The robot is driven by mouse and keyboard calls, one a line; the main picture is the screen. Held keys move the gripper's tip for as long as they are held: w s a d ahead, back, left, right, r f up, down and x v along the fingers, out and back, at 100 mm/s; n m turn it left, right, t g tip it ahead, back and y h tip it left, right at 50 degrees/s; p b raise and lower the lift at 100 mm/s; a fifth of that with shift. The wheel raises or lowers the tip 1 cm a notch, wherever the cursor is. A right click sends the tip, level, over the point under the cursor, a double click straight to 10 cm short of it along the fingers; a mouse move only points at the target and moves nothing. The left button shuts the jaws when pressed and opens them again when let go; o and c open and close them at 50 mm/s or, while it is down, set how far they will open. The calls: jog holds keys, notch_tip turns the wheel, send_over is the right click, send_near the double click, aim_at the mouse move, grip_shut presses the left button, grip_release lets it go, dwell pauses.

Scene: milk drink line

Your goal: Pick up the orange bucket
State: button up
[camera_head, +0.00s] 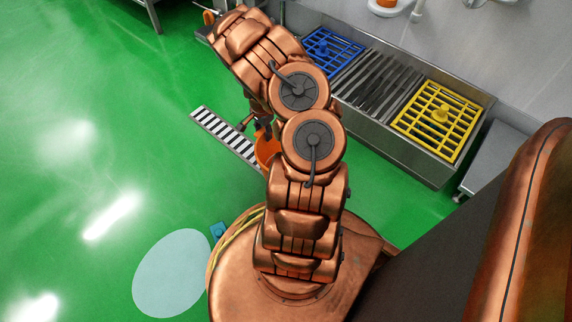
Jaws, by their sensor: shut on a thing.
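The orange bucket (266,152) shows in the head view just left of my arm's middle joints. My arm hides much of it, so its full shape and handle cannot be made out. My gripper (262,132) reaches down at the bucket's upper edge and is shut on it. The fingertips are small and partly covered by the arm. I cannot tell whether the bucket touches the floor.
A floor drain grate (222,133) lies beside the bucket. A steel sink trough (385,135) with a blue rack (325,45) and a yellow rack (455,110) runs along the wall at right. The green floor (90,150) at left is clear.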

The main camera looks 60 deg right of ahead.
grip_shut()
